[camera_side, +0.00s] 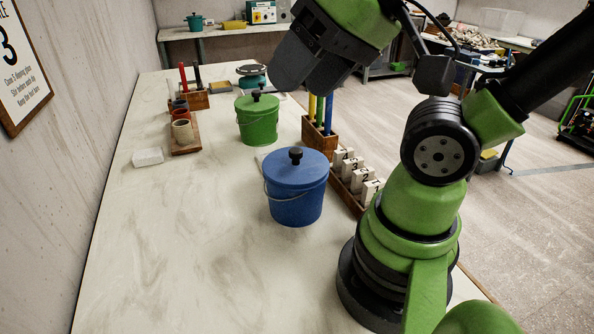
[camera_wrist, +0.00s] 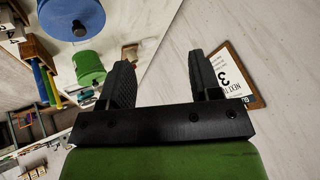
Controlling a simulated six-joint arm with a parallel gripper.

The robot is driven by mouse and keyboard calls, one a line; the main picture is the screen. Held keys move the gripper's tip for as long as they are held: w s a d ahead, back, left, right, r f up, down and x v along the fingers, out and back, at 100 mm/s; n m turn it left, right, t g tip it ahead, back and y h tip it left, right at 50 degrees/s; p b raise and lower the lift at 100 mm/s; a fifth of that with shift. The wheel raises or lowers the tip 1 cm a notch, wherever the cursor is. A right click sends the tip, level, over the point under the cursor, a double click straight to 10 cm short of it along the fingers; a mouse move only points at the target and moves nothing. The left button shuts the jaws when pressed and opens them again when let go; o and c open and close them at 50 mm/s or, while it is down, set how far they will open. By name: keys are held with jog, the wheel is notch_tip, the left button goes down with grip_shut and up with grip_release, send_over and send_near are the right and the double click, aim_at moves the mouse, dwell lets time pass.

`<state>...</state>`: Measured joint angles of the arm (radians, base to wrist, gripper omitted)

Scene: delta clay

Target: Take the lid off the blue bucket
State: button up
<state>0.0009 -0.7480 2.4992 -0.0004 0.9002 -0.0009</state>
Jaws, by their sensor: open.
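The blue bucket (camera_side: 296,207) stands upright on the table near my arm's base. Its blue lid (camera_side: 283,170) is on top, with a black knob (camera_side: 296,155) in the middle.
A green lidded bucket (camera_side: 257,127) stands behind the blue one. A wooden holder (camera_side: 320,138) with coloured rods and a rack of numbered blocks (camera_side: 357,176) stand to the right. The front-left table is clear.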

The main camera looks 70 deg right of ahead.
jog(key=w+d+f+g+h, duration=0.2)
jog(key=w+d+f+g, duration=0.2)
jog(key=w+d, duration=0.25)
jog(key=g, duration=0.3)
send_over(296, 150)
jog(key=shift+m, duration=0.3)
notch_tip(296, 150, down, 5)
jog(key=shift+f, duration=0.1)
jog(key=shift+s+d+f, duration=0.1)
jog(key=shift+d+f, duration=0.1)
jog(key=shift+f, duration=0.15)
notch_tip(296, 150, down, 3)
jog(key=shift+f, duration=0.2)
jog(key=shift+a+f, duration=0.15)
jog(key=shift+f, duration=1.4)
jog(key=shift+a+f, duration=0.1)
jog(key=shift+f, duration=1.45)
jog(key=shift+c, duration=0.2)
jog(key=c, duration=1)
